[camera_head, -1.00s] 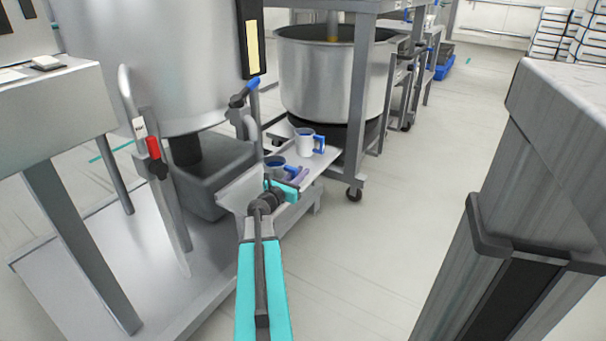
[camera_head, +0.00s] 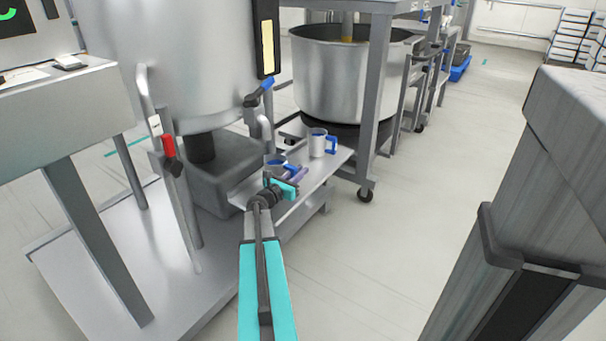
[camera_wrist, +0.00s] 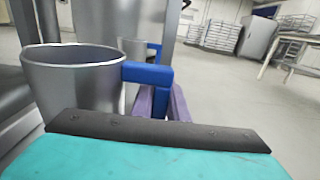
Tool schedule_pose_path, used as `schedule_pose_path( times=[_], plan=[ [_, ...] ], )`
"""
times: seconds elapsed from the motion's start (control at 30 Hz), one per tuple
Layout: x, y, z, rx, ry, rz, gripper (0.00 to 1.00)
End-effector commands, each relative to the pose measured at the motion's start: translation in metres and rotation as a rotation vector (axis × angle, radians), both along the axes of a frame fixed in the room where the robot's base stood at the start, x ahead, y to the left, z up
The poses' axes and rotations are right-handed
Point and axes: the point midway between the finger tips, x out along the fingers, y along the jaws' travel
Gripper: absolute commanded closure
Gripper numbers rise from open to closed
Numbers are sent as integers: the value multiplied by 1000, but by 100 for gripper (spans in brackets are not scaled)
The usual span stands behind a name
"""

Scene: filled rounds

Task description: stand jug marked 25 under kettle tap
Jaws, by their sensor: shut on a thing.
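My gripper (camera_head: 298,178), with purple fingers, is shut on the blue handle of a grey metal jug (camera_wrist: 75,85). That jug, upright, also shows in the head view (camera_head: 274,170), partly hidden by my wrist. No number is readable on it. The kettle (camera_head: 180,60) is the large steel vessel at left. Its tap (camera_head: 264,128) has a blue lever and a bent spout, just above and slightly left of the held jug in the picture. I cannot tell whether the jug is directly beneath it or touching the shelf (camera_head: 315,182).
A second jug (camera_head: 317,144) with a blue handle stands farther back on the shelf and shows behind the held one in the wrist view (camera_wrist: 132,48). A wheeled frame with a big pot (camera_head: 340,85) stands behind. Open floor (camera_head: 420,210) lies to the right.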

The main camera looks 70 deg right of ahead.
Motion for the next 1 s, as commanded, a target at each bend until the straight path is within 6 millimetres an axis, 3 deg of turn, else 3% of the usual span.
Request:
schedule_pose_path(
  times=[0.43,1.0],
  plan=[
    [22,-6,-6,-1,-2,-1,100],
    [25,-7,-6,0,-1,-1,100]
  ],
)
